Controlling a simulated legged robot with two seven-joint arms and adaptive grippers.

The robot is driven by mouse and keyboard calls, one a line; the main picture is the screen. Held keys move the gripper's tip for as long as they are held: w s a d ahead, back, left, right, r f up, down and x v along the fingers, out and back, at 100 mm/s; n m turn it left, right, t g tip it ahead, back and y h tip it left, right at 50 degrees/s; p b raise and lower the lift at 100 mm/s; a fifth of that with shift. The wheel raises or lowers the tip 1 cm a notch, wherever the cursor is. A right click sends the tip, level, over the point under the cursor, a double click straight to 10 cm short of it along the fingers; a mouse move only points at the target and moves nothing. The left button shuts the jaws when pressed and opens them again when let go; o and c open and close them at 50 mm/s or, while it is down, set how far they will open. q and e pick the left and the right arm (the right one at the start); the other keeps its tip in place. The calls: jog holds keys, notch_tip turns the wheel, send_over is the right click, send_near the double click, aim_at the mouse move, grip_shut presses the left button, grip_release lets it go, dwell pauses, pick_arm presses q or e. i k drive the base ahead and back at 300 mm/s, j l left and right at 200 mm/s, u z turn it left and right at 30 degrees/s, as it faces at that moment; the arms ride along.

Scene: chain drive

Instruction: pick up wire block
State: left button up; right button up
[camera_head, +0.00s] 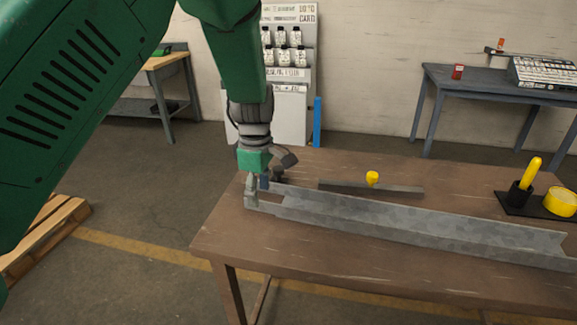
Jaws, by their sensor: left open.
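My left gripper (266,184) hangs over the left end of the brown table. Its fingers are apart, one pointing down at the near left end of a long grey metal channel (400,219). A small dark blue piece shows between or just behind the fingers; I cannot tell whether it is a separate thing or part of the gripper. I cannot pick out the wire block for certain. A small yellow piece (372,178) sits on or by a thin grey bar (400,190) behind the channel. My right gripper is not in view.
The brown table (300,253) has free room in front of the channel. A black holder (520,193) with a yellow handle and a yellow roll (560,201) stand on its right. A grey table (490,82) stands behind, and a pallet (40,235) lies at left.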

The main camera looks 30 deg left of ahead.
aim_at(278, 171)
jog(key=i+j, duration=0.15)
jog(key=i, duration=0.25)
jog(key=i+j, duration=0.15)
jog(key=i, duration=0.25)
